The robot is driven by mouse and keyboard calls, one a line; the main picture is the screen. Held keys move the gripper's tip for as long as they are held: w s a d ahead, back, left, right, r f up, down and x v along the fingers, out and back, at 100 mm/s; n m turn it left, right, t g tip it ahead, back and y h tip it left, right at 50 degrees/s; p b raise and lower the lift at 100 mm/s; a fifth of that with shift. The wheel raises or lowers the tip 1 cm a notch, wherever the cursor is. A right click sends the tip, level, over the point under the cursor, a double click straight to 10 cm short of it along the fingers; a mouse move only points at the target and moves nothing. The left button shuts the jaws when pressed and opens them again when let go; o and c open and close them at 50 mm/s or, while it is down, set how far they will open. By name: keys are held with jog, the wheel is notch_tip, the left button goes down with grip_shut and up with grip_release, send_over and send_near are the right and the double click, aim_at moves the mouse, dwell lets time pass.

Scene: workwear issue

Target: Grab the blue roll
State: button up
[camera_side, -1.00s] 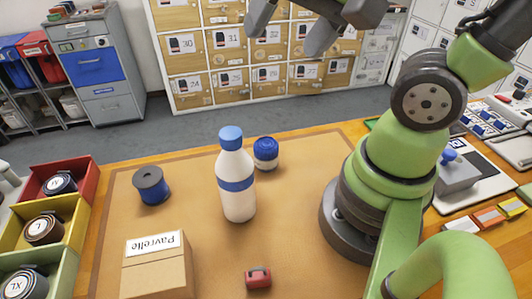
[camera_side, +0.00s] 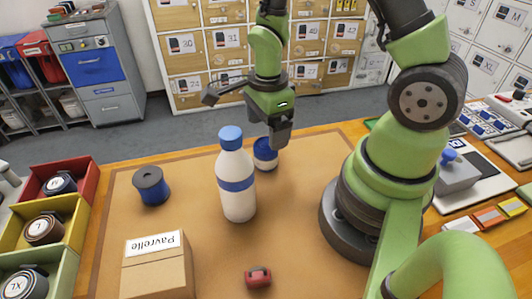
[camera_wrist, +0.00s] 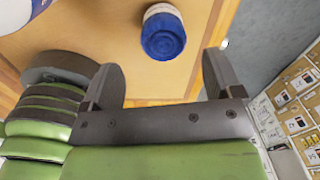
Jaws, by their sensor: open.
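A blue roll with a dark top (camera_side: 151,186) stands upright on the tan mat, left of the white bottle. A second blue, round item with a white band (camera_side: 265,153) stands behind the bottle, partly hidden by it and close to my gripper. My gripper (camera_side: 246,117) is open and empty above the back of the mat. In the wrist view, the white-banded blue item (camera_wrist: 163,36) lies beyond the gap between my open fingers (camera_wrist: 164,76), not between them. The dark-topped roll is not clearly visible there.
The white bottle (camera_side: 237,205) with a blue cap stands close to the white-banded item. A cardboard box (camera_side: 157,275) and a small red item (camera_side: 258,277) are at the front. Red, yellow and green bins (camera_side: 88,181) line the left edge. The mat's right part is fairly clear.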

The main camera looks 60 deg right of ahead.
aim_at(267, 143)
jog(key=shift+w+d+f, duration=0.1)
jog(key=shift+d+f, duration=0.05)
jog(key=shift+f, duration=1.4)
jog(key=shift+w+d+f, duration=0.1)
jog(key=shift+d+f, duration=0.05)
jog(key=shift+f, duration=1.4)
jog(key=c, duration=1)
jog(key=shift+r, duration=0.15)
